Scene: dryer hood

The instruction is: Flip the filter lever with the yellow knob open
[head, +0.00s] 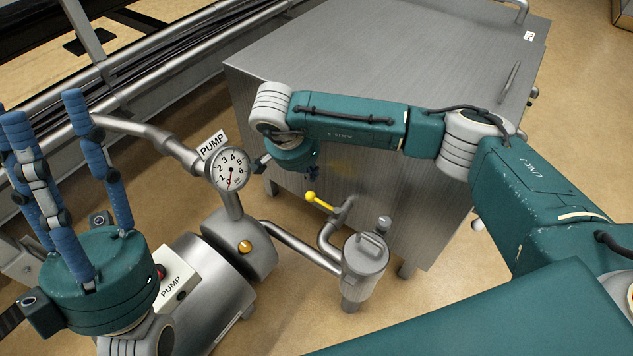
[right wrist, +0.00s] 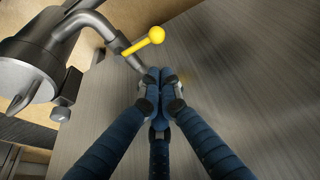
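The yellow knob (head: 311,197) sits on the end of a short yellow lever (head: 323,205), on the pipe beside the metal filter canister (head: 364,258). In the right wrist view the knob (right wrist: 157,35) is just beyond my fingertips, with a small gap seeming to lie between them. My right gripper (right wrist: 158,80) has its blue fingers drawn together with nothing visible between them. In the head view the right gripper (head: 313,173) is mostly hidden by its own wrist, just above the knob. My left gripper (head: 50,112) is raised at the left, its blue fingers spread and empty.
A large steel cabinet (head: 350,60) stands behind the lever. A pressure gauge (head: 231,169) and a pump (head: 205,290) with a "PUMP" label stand left of the filter. Pipes (head: 300,248) link pump and filter. Open floor (head: 480,270) lies at the right.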

